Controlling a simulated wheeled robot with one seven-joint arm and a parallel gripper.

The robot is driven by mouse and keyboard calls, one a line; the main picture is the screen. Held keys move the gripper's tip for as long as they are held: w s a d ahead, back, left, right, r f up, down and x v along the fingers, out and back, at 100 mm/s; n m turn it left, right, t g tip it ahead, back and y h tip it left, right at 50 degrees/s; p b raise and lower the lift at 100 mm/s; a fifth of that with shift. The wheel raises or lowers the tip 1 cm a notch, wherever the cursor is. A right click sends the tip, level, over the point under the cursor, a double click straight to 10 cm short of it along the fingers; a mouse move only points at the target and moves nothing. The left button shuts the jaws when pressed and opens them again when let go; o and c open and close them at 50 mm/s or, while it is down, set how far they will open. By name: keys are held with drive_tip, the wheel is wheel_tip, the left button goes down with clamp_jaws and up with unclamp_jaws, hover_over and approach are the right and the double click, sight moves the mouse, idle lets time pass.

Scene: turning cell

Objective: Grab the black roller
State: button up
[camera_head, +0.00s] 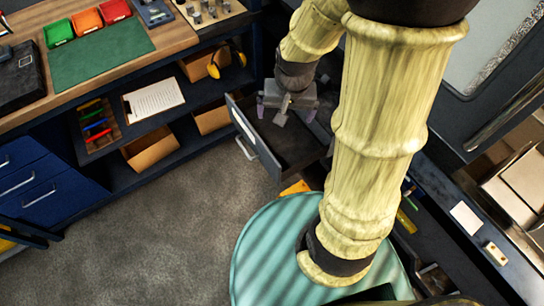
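My gripper (285,112) hangs over the open drawer (262,149) in the upper middle of the head view. Its two fingers are spread apart, and a small grey part shows between them. I cannot tell whether that part belongs to the gripper. I cannot make out a black roller. The drawer's dark inside looks mostly bare, but my gripper and my pale-sleeved arm cover part of it.
At the upper left, a wooden bench (175,38) bears a green mat (98,55) and coloured bins (88,22). Shelves below hold a clipboard (153,98), cardboard boxes (148,148) and yellow earmuffs (214,66). Grey floor (170,240) is clear at the lower left.

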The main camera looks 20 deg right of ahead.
drive_tip(key=w+d+f+m+g+b, duration=0.1)
drive_tip(key=w+f+m+b, duration=0.2)
drive_tip(key=f, duration=0.6)
drive_tip(key=w+f+m+g+y+b, duration=0.1)
drive_tip(key=w+f+m+b, duration=0.2)
drive_tip(key=w+f+m, duration=0.4)
wheel_tip(320, 180, down, 3)
drive_tip(key=shift+w+d+f+m+y+b, duration=0.1)
drive_tip(key=shift+w+d+m+y+b, duration=0.25)
drive_tip(key=shift+w+m, duration=0.1)
hover_over(274, 152)
wheel_tip(274, 152, down, 12)
drive_tip(key=shift+w+p, duration=0.1)
drive_tip(key=shift+p, duration=0.3)
drive_tip(key=shift+f, duration=0.1)
drive_tip(key=shift+a+f+p, duration=0.15)
drive_tip(key=shift+f+p, duration=0.1)
drive_tip(key=shift+f, duration=1)
drive_tip(key=shift+a+f+p, duration=0.15)
drive_tip(key=shift+f+p, duration=0.05)
drive_tip(key=shift+f, duration=1.05)
